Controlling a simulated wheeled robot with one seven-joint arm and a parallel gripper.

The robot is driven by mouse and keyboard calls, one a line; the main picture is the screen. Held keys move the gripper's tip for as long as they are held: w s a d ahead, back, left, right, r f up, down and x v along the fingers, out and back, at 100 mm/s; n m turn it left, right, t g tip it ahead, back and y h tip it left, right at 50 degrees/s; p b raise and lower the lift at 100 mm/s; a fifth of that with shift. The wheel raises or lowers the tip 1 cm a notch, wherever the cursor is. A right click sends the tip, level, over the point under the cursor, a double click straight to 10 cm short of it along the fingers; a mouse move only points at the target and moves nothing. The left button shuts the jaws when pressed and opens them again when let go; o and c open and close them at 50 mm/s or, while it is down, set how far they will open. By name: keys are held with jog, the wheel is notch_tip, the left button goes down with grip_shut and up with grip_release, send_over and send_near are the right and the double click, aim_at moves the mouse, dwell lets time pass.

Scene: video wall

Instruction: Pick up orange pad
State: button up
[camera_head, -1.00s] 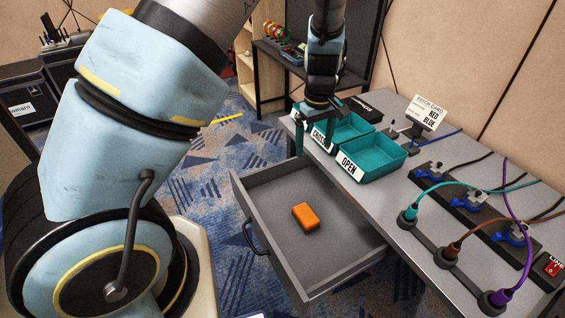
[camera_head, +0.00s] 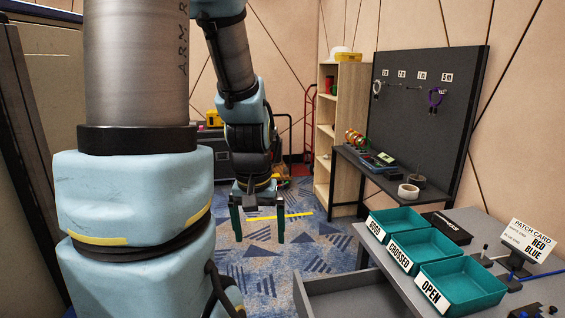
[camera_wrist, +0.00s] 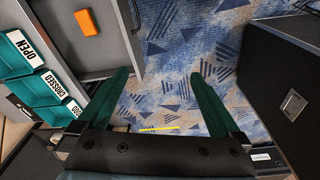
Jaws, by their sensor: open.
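The orange pad (camera_wrist: 87,22) lies on the bare floor of the open grey drawer (camera_wrist: 66,50), near the top of the wrist view. In the head view only part of the drawer (camera_head: 345,298) shows at the bottom edge, and the pad is out of frame. My gripper (camera_head: 260,238) is open and empty, pointing down over the carpet to the left of the desk. In the wrist view its two green fingers (camera_wrist: 160,75) are spread wide with only carpet between them. The pad is apart from the fingers, beyond the left one.
Teal trays labelled GOOD (camera_head: 392,222), CROSSED (camera_head: 425,247) and OPEN (camera_head: 462,286) stand on the desk right of the drawer. A patch card (camera_head: 532,243) stands behind them. A dark bench (camera_head: 395,185) and wooden shelf (camera_head: 340,130) are farther back. The carpet below my gripper is clear.

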jog(key=d+f+n+b, duration=0.1)
jog(key=d+f+b, duration=0.1)
jog(key=d+f, duration=0.8)
jog(key=w+d+f+n+b, duration=0.1)
jog(key=d+f+b, duration=0.2)
jog(key=d+f, duration=0.8)
jog(key=w+d+f+n+b, duration=0.1)
jog(key=d+f+b, duration=0.1)
jog(key=d+f, duration=0.9)
notch_tip(320, 180, down, 4)
jog(key=shift+f+y, duration=0.1)
jog(key=shift+y, duration=0.2)
jog(key=shift+w+a+f+p, duration=0.15)
jog(key=shift+f+p, duration=0.15)
jog(key=shift+f, duration=1.2)
jog(key=shift+w+a+f+p, duration=0.15)
jog(key=shift+f+p, duration=0.15)
jog(key=shift+f, duration=1.15)
jog(key=shift+s, duration=0.1)
jog(key=c, duration=1.2)
